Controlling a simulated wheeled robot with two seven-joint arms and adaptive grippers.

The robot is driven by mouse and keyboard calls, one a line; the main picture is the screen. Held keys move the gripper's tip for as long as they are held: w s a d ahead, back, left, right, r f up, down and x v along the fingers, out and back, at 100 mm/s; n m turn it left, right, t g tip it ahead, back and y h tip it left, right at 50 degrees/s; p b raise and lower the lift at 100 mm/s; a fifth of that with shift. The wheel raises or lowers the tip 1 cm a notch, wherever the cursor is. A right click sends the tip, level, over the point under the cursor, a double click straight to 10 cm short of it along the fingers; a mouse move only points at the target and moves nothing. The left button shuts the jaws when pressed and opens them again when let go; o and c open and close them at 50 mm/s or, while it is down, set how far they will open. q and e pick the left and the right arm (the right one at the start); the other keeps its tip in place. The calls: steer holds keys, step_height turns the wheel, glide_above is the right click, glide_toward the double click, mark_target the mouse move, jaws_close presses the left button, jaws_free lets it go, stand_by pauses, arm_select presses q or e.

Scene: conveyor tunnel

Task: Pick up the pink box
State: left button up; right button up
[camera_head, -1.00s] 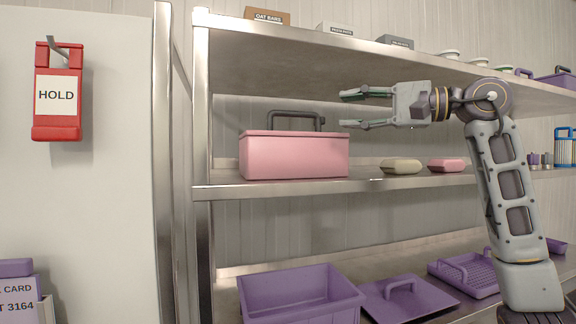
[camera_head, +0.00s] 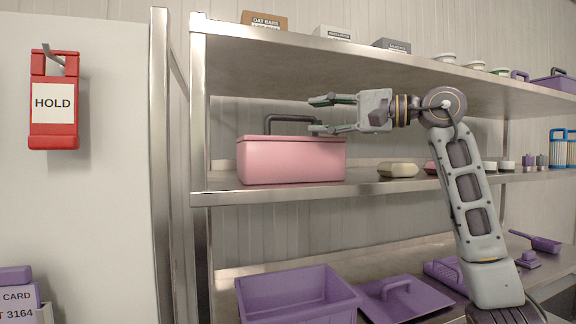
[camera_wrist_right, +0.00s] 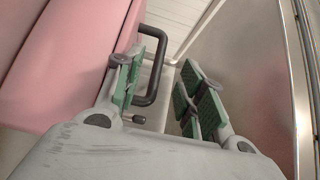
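The pink box (camera_head: 291,160) stands upright on the middle metal shelf, with a dark handle (camera_head: 290,118) arched over its lid. My right gripper (camera_head: 318,115) is open, its two fingers pointing left beside the right end of the handle. In the head view one finger is above the other, the lower one overlapping the handle's right end. In the right wrist view the gripper (camera_wrist_right: 160,95) has its green-padded fingers apart, with the pink box (camera_wrist_right: 65,65) at left and the handle (camera_wrist_right: 154,75) between or just beyond the fingers; contact cannot be told. My left gripper is not in view.
The upper shelf (camera_head: 400,68) runs close above my gripper. Below stand a purple bin (camera_head: 345,309) and a purple lid (camera_head: 405,299). A metal shelf post (camera_head: 199,150) is on the left.

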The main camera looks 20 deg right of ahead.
mark_target(288, 117)
steer(key=shift+x, duration=1.25)
steer(key=shift+p, duration=0.3)
steer(key=shift+p+x, duration=0.65)
steer(key=shift+x, duration=0.65)
steer(key=shift+p+x, duration=0.4)
steer(key=shift+x, duration=0.85)
steer(key=shift+w, duration=0.1)
steer(key=shift+d, duration=0.1)
jaws_close()
